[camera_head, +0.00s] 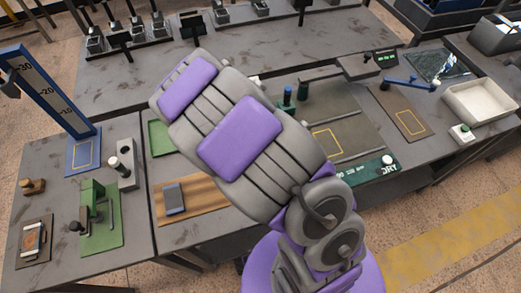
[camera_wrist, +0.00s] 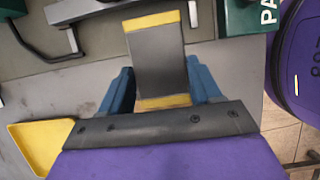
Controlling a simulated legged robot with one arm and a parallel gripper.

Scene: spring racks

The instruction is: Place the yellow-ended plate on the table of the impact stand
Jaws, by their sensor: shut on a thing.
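The yellow-ended plate (camera_wrist: 157,55) is a dark grey block with a yellow band at each end. In the wrist view it sits between the blue fingers of my gripper (camera_wrist: 160,84), which is shut on it. Its far end points up the picture over a grey surface; I cannot tell its height. In the head view my arm hides the gripper and plate. A tall blue stand (camera_head: 52,85) with a 10-20-30 scale is at the left, its blue base pad (camera_head: 84,154) outlined in yellow. I cannot tell for sure whether this is the impact stand.
A green press (camera_head: 95,205) and a grey fixture (camera_head: 122,165) stand on the left table. A blue-grey block (camera_head: 174,198) lies on a wooden board. A white tray (camera_head: 480,103) is at the right. In the wrist view, a yellow tray (camera_wrist: 38,143) is at lower left and a green box (camera_wrist: 243,18) at upper right.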

